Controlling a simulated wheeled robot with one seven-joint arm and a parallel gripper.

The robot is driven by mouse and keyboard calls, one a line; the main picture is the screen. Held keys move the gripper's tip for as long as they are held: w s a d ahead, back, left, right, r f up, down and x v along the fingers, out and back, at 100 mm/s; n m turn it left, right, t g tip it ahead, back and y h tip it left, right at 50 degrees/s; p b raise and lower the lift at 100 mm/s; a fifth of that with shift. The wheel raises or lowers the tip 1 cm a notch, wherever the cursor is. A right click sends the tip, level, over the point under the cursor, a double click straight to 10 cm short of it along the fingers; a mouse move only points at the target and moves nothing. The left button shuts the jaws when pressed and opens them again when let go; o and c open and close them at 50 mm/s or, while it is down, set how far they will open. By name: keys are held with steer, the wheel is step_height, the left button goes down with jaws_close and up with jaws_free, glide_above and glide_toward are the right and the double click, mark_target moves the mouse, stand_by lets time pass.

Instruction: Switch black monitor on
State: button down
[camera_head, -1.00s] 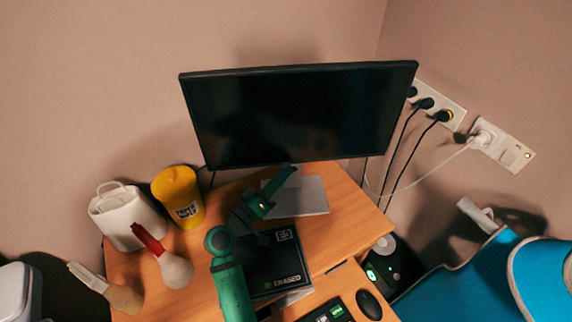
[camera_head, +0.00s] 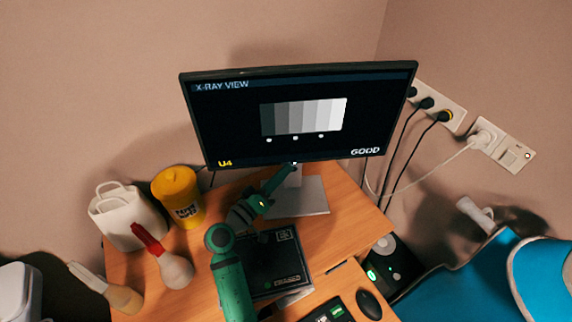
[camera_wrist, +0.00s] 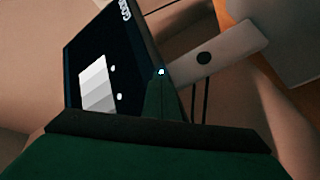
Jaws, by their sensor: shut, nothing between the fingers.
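The black monitor (camera_head: 230,125) stands on the desk, its screen lit with "X-RAY VIEW", a row of grey-to-white bars, "U4" and "GOOD". In the wrist view the lit monitor (camera_wrist: 85,60) is on the left, with a small bright light at its lower edge near my fingertips. My green gripper (camera_head: 290,168) is shut and empty, its tip at the monitor's lower edge, just in front of the stand (camera_head: 310,197). In the wrist view my gripper (camera_wrist: 160,80) reaches to that lit spot; whether it touches cannot be told.
A yellow tub (camera_head: 178,197), a white container (camera_head: 122,218) and a red-nozzled bottle (camera_head: 172,268) stand on the left of the desk. A black box (camera_head: 275,268) lies under my arm. A mouse (camera_head: 369,304) is at the front right. Cables run to wall sockets (camera_head: 437,106).

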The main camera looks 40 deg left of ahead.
stand_by(0.4)
steer(key=shift+s+d, duration=0.55)
steer(key=shift+s+d, duration=0.1)
steer(key=shift+s+d, duration=1.7)
